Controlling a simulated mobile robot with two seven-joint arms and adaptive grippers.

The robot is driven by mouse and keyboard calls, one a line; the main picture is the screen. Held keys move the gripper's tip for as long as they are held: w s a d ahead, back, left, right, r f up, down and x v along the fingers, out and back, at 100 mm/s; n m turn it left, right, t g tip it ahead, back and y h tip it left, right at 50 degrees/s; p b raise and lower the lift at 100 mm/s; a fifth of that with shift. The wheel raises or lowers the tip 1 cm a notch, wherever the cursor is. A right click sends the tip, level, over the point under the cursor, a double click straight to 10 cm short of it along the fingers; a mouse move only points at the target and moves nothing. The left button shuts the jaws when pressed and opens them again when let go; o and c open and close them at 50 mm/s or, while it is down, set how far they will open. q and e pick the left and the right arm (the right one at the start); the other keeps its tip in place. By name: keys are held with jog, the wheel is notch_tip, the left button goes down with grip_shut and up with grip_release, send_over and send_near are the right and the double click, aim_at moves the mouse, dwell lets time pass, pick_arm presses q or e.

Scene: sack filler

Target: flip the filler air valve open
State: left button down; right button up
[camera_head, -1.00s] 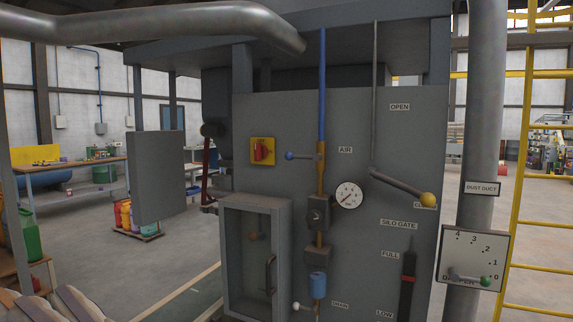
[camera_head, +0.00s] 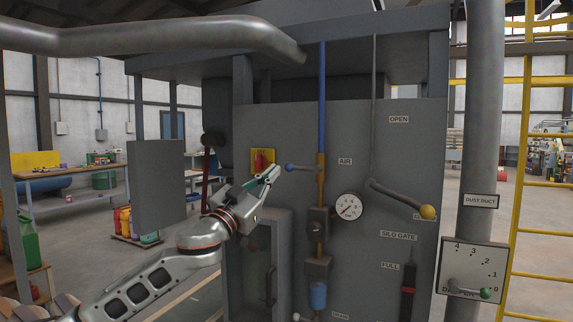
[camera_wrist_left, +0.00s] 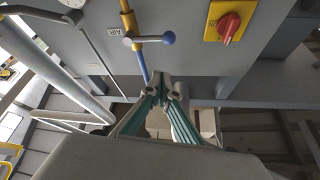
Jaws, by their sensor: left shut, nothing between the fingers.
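The air valve's lever (camera_head: 304,168) sticks out sideways to the left from the vertical pipe (camera_head: 322,110), beside the AIR label (camera_head: 345,161). It ends in a blue knob (camera_head: 289,167). In the left wrist view the lever (camera_wrist_left: 149,39) and its blue knob (camera_wrist_left: 168,38) show above the fingers, with the lever across the pipe. My left gripper (camera_head: 272,173) is shut and empty, just left of the knob in the head view. In the left wrist view its fingertips (camera_wrist_left: 162,84) meet below the knob, seemingly apart from it. My right gripper is out of view.
A red switch on a yellow plate (camera_head: 262,161) sits behind my left gripper. A pressure gauge (camera_head: 348,206) and the silo gate lever with yellow knob (camera_head: 427,212) are to the right. An open grey box (camera_head: 284,285) juts out below.

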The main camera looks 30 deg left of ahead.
pick_arm(q)
jog(key=shift+s+a+r, duration=0.1)
jog(key=shift+a+r, duration=0.1)
jog(key=shift+r, duration=0.4)
jog(key=shift+r, duration=0.1)
notch_tip(320, 180, up, 4)
jog(key=r+p, duration=0.1)
jog(key=p, duration=0.2)
send_over(303, 168)
jog(key=s+a, duration=0.2)
jog(key=a, duration=0.1)
jog(key=f, duration=0.2)
jog(key=a+f+b, duration=0.1)
jog(key=f, duration=0.1)
jog(key=shift+f, duration=0.3)
jog(key=shift+a, duration=0.1)
jog(key=shift+f, duration=0.15)
